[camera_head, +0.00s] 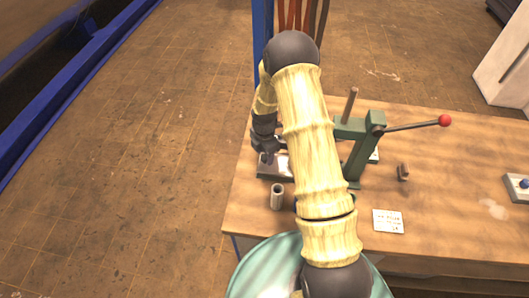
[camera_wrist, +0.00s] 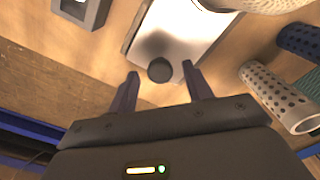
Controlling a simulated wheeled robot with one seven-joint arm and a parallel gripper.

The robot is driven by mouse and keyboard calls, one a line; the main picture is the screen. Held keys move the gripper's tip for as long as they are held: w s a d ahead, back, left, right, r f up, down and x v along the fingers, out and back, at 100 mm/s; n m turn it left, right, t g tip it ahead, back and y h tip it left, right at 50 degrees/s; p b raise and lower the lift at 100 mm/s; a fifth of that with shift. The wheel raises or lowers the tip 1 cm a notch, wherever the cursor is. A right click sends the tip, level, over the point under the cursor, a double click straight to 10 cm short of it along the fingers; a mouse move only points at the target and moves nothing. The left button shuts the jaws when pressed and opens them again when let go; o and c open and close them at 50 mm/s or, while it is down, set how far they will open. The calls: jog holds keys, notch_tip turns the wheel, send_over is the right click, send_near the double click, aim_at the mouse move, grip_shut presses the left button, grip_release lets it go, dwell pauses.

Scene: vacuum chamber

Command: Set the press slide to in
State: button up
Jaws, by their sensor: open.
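The green arbor press (camera_head: 358,150) stands on the wooden table, with a lever ending in a red ball. A pale metal slide plate (camera_wrist: 185,35) with a dark round knob (camera_wrist: 159,70) fills the upper middle of the wrist view. My gripper (camera_wrist: 160,72) is open, and its two fingers appear on either side of the knob, with gaps between. Whether the fingertips are level with the knob, I cannot tell. In the head view my gripper (camera_head: 266,156) is over the press's left end, and my arm hides much of the press and slide.
A small upright tube (camera_head: 277,196) stands near the table's left edge. A white label card (camera_head: 388,221) and a small brown block (camera_head: 404,172) lie to the right. Perforated cylinders (camera_wrist: 278,98) are close to my gripper's right in the wrist view. The table's right part is mostly clear.

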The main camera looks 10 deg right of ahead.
jog(key=shift+f, duration=0.25)
